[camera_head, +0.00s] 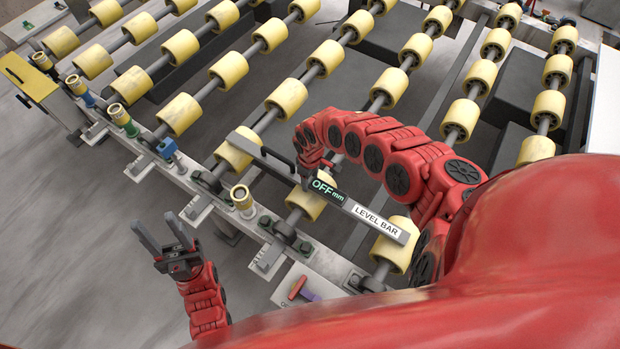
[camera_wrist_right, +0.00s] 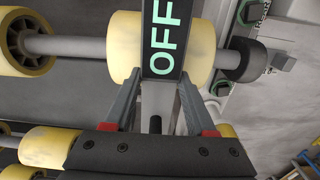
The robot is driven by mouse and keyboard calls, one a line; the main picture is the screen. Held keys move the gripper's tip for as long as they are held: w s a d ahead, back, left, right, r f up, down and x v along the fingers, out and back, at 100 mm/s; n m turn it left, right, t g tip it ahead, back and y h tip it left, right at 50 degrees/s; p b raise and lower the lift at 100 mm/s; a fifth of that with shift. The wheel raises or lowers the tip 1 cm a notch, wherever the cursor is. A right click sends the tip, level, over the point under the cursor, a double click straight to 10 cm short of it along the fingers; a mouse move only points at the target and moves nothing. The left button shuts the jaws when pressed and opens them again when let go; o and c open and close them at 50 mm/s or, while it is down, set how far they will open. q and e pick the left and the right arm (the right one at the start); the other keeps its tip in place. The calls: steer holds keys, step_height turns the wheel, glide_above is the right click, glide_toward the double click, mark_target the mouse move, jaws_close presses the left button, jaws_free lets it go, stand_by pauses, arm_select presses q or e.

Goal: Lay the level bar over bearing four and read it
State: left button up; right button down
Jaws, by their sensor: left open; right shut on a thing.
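The level bar (camera_head: 378,222) is a long light bar with a "LEVEL BAR" label and a dark display reading "OFF mm". My right gripper (camera_head: 312,170) is shut on it near the display. The bar spans above the near ends of several yellow rollers; I cannot tell if it touches them. The right wrist view shows the bar's display (camera_wrist_right: 165,38) between the fingertips of my right gripper (camera_wrist_right: 158,85), with a roller behind. My left gripper (camera_head: 163,240) is open and empty, outside the rail. Bearings line the rail (camera_head: 205,180); no number on them is readable.
Rows of yellow rollers (camera_head: 229,69) on shafts fill the back. Short cylinders with brass-coloured tops, including a green one (camera_head: 122,118), stand along the rail. Grey floor (camera_head: 70,210) at left is clear.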

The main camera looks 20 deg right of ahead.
steer(key=shift+c, duration=1.1)
jaws_free()
